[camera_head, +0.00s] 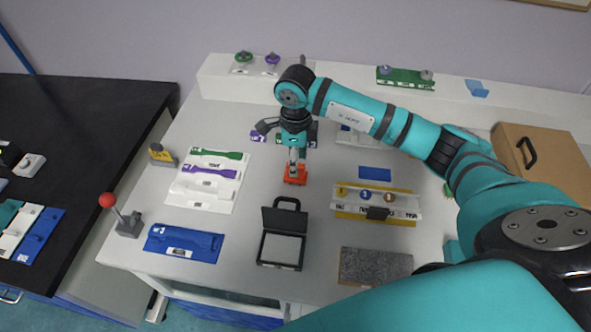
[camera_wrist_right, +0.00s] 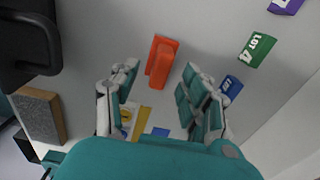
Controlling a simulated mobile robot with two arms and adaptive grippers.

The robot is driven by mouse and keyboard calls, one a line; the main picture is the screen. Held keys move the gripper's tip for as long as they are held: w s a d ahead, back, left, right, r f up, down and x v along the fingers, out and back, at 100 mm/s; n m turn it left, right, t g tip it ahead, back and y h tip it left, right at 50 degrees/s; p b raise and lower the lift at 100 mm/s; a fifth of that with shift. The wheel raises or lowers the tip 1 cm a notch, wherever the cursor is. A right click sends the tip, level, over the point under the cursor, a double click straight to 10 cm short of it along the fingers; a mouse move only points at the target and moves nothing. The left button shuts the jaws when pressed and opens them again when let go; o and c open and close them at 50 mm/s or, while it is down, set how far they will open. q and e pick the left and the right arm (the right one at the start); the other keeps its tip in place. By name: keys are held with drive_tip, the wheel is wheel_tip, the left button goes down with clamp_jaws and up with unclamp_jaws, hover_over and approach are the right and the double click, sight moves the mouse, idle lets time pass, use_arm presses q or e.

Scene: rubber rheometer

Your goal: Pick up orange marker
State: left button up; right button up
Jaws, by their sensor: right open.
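The orange marker (camera_head: 296,175) is a small orange block on the white table, near the middle in the head view. In the right wrist view the orange marker (camera_wrist_right: 161,62) shows between and slightly beyond the fingertips. My right gripper (camera_head: 295,160) points down over it and partly hides it. In the right wrist view the gripper (camera_wrist_right: 159,72) has its two fingers apart, one on each side of the marker, with nothing held. I cannot tell whether the fingers reach down beside the marker. My left gripper is not in view.
A black case (camera_head: 282,248) with raised lid and handle lies in front of the marker. A yellow-and-white rack (camera_head: 385,213) stands to the right, white trays (camera_head: 200,195) to the left. Table around the marker is clear.

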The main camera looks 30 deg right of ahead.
drive_tip(key=shift+f+p, duration=0.45)
drive_tip(key=shift+f, duration=1.45)
clamp_jaws()
